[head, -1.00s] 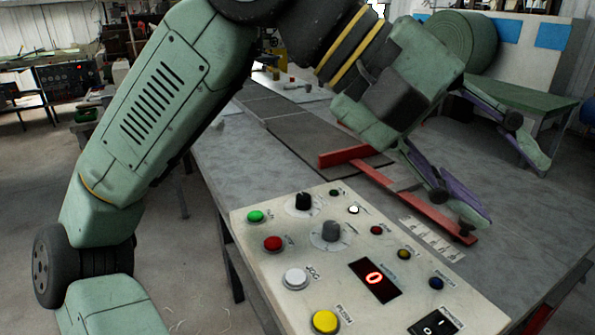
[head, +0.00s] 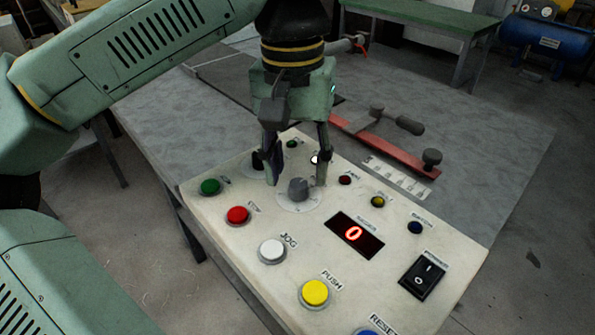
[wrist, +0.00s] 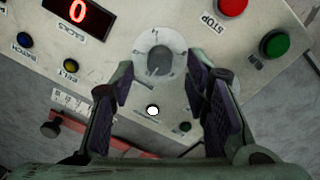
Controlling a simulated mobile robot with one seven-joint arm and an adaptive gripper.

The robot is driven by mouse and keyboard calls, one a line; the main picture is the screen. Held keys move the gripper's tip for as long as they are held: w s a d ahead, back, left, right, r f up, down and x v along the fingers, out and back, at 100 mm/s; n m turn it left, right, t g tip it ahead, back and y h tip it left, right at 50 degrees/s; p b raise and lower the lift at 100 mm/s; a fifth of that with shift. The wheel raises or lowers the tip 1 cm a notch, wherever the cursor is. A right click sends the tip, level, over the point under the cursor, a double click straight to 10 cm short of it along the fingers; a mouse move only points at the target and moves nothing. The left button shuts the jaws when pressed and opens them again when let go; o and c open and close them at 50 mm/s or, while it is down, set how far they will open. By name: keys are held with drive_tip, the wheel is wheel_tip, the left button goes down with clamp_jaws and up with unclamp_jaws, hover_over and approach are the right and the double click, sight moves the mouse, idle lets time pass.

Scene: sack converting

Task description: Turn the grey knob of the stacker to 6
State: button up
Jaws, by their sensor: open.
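The grey knob (head: 299,189) stands on a round pale dial on the white control panel (head: 240,247). In the wrist view the grey knob (wrist: 158,62) lies ahead, just beyond the fingertips and between their lines. My gripper (head: 297,182) points down over the panel with its fingers open, one at each side of the knob in the head view. I see no contact with the knob. The red display (head: 353,234) reads 0, and it also shows in the wrist view (wrist: 78,12). The dial's marks are too small to read.
A black knob (head: 257,162) stands close behind the left finger. Green (head: 210,187), red (head: 238,215), white (head: 272,251) and yellow (head: 315,293) buttons line the panel's left side. A black rocker switch (head: 423,278) is at right. A red bar (head: 390,150) lies on the table behind.

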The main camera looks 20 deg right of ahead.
drive_tip(key=shift+f, duration=1.15)
drive_tip(key=shift+c, duration=0.4)
clamp_jaws()
